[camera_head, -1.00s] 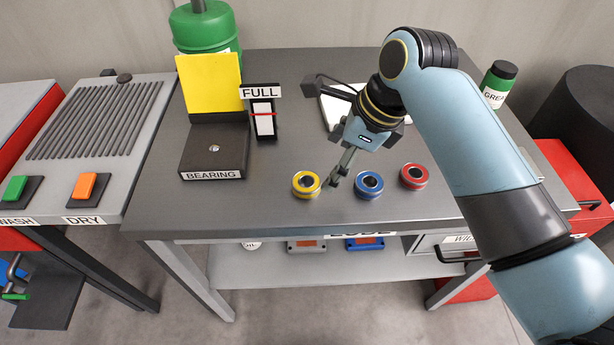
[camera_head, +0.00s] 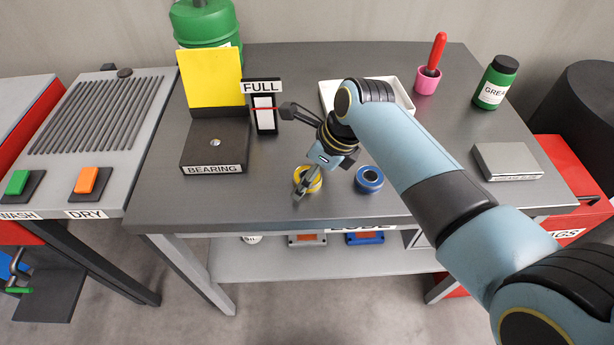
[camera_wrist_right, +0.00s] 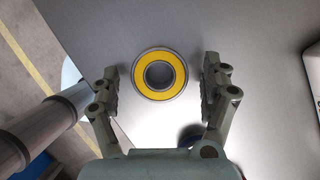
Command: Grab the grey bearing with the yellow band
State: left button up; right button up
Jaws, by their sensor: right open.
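The grey bearing with the yellow band (camera_head: 315,184) lies flat on the grey table (camera_head: 270,205), partly covered by my right gripper (camera_head: 303,187) in the head view. In the right wrist view the bearing (camera_wrist_right: 160,53) shows whole, its yellow ring around a dark bore. My right gripper is open, with one finger on each side of the bearing and a visible gap on both sides. Its height above the table is hard to tell. My left gripper is not in view.
A blue-banded bearing (camera_head: 369,179) lies close to the right. The black BEARING stand (camera_head: 214,146), with a yellow panel (camera_head: 210,78), and the FULL gauge (camera_head: 264,112) stand behind left. A white tray (camera_head: 402,92) is behind my arm. The table's front edge is near.

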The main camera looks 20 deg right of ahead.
jog(key=c, duration=1.5)
